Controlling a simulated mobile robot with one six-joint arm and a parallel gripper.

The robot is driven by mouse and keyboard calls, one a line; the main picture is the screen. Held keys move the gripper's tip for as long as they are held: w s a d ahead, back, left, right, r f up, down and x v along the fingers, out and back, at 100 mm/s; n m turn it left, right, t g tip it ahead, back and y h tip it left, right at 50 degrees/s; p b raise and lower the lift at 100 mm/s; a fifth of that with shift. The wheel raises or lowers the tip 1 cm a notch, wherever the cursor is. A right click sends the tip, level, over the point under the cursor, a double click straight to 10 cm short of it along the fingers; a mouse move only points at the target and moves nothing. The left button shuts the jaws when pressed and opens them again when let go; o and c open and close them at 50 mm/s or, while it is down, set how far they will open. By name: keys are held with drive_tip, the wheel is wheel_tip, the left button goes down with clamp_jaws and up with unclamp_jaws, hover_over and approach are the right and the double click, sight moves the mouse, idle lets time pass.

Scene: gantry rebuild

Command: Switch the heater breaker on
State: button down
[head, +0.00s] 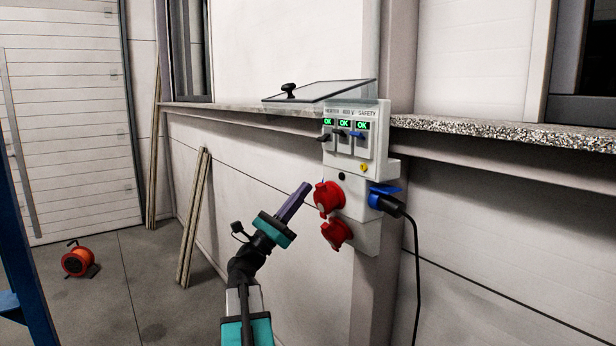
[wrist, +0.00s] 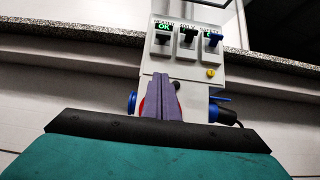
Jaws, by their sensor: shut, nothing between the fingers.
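The breaker box (head: 366,174) is mounted on the wall, with labels HEATER, 400 V and SAFETY. The heater breaker lever (head: 323,138) is the black one at the left; it also shows in the wrist view (wrist: 163,39). It looks a little lower than the black 400 V lever (head: 338,132) and the blue safety lever (head: 357,134). The small displays above all three show green OK in the head view. My gripper (head: 307,187) is shut and empty, its purple fingers pointing up toward the box, below and left of the levers, apart from them.
A clear hinged cover (head: 335,91) with a black knob (head: 289,89) stands raised above the breakers. Red sockets (head: 328,198) and a blue socket with a black plug (head: 388,204) protrude below. A stone ledge (head: 480,133) runs along the wall.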

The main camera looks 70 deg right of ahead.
sight(324, 138)
drive_tip(key=p+x, duration=0.3)
drive_tip(key=x, duration=0.7)
drive_tip(key=r, duration=0.1)
drive_tip(key=w+a+r+p, duration=0.1)
drive_tip(key=shift+a+r, duration=0.3)
drive_tip(key=shift+a+r+p, duration=0.1)
drive_tip(key=shift+r+p, duration=0.2)
drive_tip(key=shift+p, duration=0.05)
drive_tip(key=shift+w+a+r+t+p, duration=0.1)
drive_tip(key=shift+w+a+t+p, duration=0.05)
drive_tip(key=shift+w+t+p, duration=0.15)
drive_tip(key=shift+s+y, duration=0.25)
drive_tip(key=shift+y, duration=0.15)
drive_tip(key=shift+w+p, duration=0.1)
drive_tip(key=shift+p, duration=0.25)
